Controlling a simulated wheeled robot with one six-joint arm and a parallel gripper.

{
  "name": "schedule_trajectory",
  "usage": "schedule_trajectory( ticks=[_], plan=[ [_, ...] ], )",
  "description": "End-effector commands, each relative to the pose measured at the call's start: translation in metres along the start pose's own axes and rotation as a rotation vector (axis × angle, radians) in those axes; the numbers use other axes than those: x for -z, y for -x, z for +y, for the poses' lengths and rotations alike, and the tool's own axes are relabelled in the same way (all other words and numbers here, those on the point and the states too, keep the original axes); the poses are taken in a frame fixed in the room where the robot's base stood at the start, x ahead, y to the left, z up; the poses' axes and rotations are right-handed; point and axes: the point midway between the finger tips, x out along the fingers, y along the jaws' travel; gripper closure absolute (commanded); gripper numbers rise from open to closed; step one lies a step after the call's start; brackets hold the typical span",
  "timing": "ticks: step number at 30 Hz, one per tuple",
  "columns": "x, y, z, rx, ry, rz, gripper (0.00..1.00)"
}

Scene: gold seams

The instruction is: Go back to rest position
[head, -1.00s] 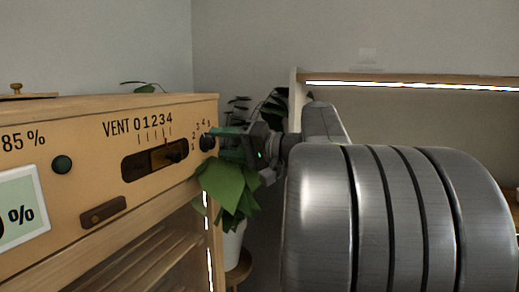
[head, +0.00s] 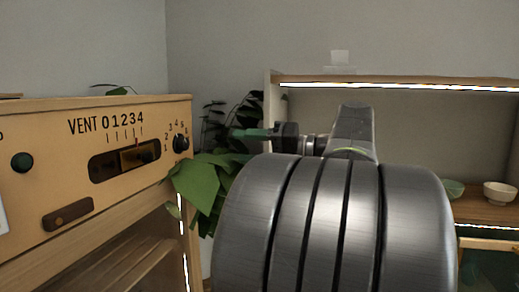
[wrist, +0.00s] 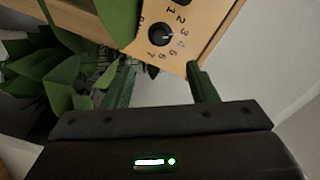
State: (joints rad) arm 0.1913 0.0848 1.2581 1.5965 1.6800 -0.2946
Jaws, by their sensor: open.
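My gripper (head: 236,133) is in the middle of the head view, at the end of my grey arm, to the right of the wooden cabinet. In the wrist view its two green fingers (wrist: 160,88) stand apart with nothing between them. The cabinet's black numbered knob (head: 181,143) is to the left of my gripper and apart from it. The knob also shows in the wrist view (wrist: 160,35), beyond the fingertips.
A lit shelf (head: 400,82) with a white bowl (head: 500,193) is at the right.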

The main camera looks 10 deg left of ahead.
Motion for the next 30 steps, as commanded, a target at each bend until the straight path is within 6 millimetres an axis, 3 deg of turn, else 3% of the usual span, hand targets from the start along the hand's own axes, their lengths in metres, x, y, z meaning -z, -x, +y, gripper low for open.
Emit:
schedule_trajectory(
  ticks=[8, 13, 30],
  plan=[
    [0.000, -0.002, 0.000, 0.001, 0.000, -0.001, 0.48],
    [0.000, -0.013, -0.001, 0.002, -0.001, -0.002, 0.48],
    [0.000, -0.092, -0.001, 0.002, -0.002, -0.004, 0.48]
  ],
)
